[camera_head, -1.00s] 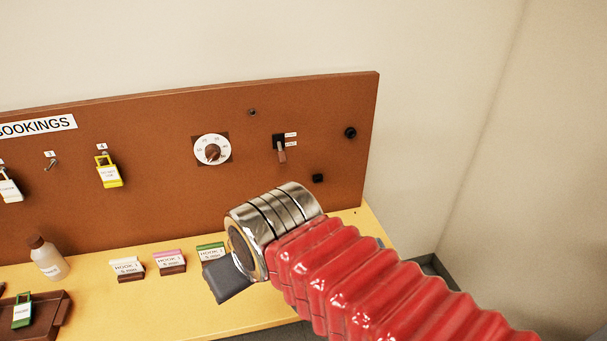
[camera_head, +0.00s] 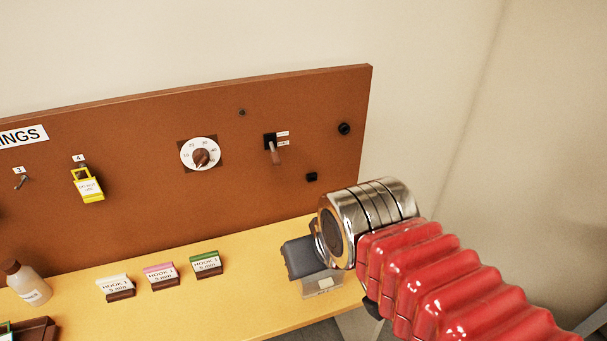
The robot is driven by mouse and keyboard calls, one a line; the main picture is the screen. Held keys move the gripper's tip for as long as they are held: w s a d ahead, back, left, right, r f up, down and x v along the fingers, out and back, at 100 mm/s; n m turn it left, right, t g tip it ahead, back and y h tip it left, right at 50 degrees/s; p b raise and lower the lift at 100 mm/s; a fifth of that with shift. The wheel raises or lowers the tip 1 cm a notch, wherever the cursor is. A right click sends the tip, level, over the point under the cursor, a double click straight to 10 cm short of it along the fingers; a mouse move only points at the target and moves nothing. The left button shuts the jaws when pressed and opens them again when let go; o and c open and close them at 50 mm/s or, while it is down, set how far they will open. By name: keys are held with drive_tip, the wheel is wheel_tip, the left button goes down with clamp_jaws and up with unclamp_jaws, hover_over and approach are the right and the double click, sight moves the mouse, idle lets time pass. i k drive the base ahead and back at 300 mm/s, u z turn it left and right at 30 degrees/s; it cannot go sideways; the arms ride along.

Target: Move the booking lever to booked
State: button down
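The booking lever (camera_head: 276,154) is a small reddish-brown handle on a black mount, set in the brown board right of the white dial. It points down. Two small white labels (camera_head: 283,138) sit beside its mount, one above the other, too small to read. My gripper (camera_head: 300,258) is at the end of my red-sleeved arm, low and to the right, below the lever and well apart from it. Only a dark grey block-like part of it shows, so its fingers cannot be made out.
The brown board (camera_head: 120,130) carries a white dial (camera_head: 200,154), a yellow padlock (camera_head: 88,186) and black knobs (camera_head: 344,129). Several label blocks (camera_head: 206,264) and a bottle (camera_head: 28,284) stand on the yellow shelf (camera_head: 230,290). A grey-white object (camera_head: 322,285) lies just below my gripper.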

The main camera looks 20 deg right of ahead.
sight(275, 158)
drive_tip(key=z, duration=0.35)
drive_tip(key=k, duration=1.1)
drive_tip(key=u, duration=1.3)
drive_tip(key=i, duration=1)
